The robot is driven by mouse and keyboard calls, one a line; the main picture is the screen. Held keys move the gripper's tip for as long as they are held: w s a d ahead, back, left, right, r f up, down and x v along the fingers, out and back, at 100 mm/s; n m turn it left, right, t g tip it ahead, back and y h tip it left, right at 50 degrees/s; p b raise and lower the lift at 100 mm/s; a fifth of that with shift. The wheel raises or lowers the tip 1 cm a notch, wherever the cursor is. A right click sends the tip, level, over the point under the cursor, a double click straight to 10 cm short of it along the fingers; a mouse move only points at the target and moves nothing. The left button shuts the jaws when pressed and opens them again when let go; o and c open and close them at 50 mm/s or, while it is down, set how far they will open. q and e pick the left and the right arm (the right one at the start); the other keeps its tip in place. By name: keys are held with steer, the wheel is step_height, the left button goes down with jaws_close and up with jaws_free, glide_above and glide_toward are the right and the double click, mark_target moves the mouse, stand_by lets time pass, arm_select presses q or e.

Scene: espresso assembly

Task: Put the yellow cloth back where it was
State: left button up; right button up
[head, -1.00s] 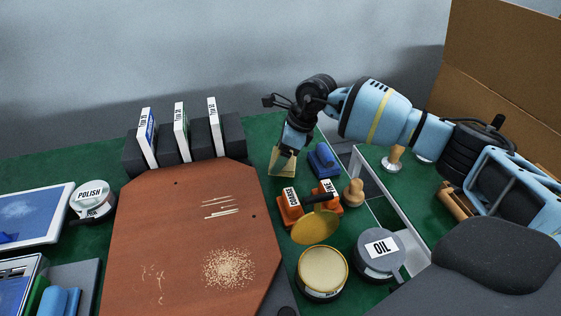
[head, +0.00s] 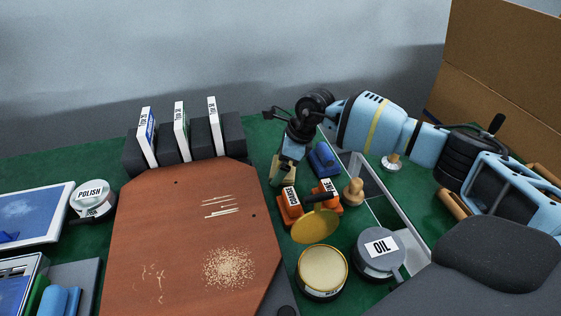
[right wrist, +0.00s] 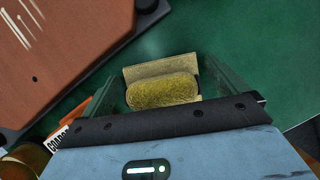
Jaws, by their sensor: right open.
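A fuzzy yellow cloth (right wrist: 163,91), folded or bunched into a rounded pad, lies on a flat tan square (right wrist: 160,67) on the green table in the right wrist view. In the head view the tan square (head: 287,172) shows only in part behind my right gripper (head: 279,176). My right gripper also shows in the right wrist view (right wrist: 163,75). It is open, pointing down, with one finger on each side of the cloth. I cannot tell whether the fingers touch it. My left gripper is not in view.
A blue block (head: 323,159) stands just right of the gripper. Orange blocks (head: 289,207), a wooden knob (head: 353,192), an open yellow tin (head: 322,270) and an oil can (head: 380,252) stand nearer. The brown board (head: 190,220) lies left.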

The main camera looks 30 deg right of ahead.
steer(key=v, duration=1.2)
steer(key=shift+r, duration=0.1)
